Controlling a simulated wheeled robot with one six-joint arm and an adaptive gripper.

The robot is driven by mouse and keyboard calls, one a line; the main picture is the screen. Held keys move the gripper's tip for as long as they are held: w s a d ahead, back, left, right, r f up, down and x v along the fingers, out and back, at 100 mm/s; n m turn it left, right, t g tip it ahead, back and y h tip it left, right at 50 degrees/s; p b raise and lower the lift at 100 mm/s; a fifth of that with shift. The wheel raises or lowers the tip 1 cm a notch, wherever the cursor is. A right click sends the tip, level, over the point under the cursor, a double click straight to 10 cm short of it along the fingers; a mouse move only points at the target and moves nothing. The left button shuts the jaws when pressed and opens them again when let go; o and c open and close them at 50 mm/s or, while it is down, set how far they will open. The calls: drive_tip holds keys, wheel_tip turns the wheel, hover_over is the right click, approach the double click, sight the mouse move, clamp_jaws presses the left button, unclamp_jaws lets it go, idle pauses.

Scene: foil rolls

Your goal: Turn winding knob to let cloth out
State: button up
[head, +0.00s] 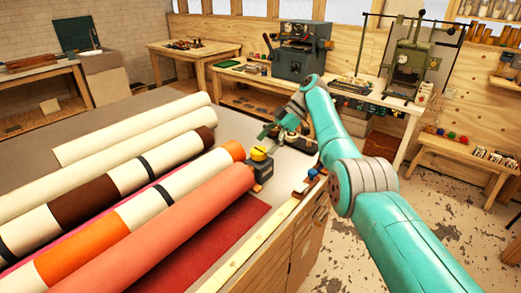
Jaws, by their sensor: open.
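A yellow knob (259,153) sits on top of a small dark block (260,170) at the right end of the coral roll (160,232). This is probably the winding knob. A flat red cloth (228,240) lies on the table below the coral roll. My gripper (268,140) reaches in from the right, pointing down and left. In the picture its fingers are just above and right of the yellow knob. It is open with nothing seen between the fingers. Whether it touches the knob cannot be told.
Several cream, brown and orange striped rolls (120,180) lie parallel on the table (105,120). Small metal and wooden items (290,140) stand behind my gripper. A yellow strip (262,232) runs along the table's right edge, with a blue piece (312,173). Machines stand on benches behind.

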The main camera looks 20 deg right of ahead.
drive_tip(key=shift+v, duration=1.85)
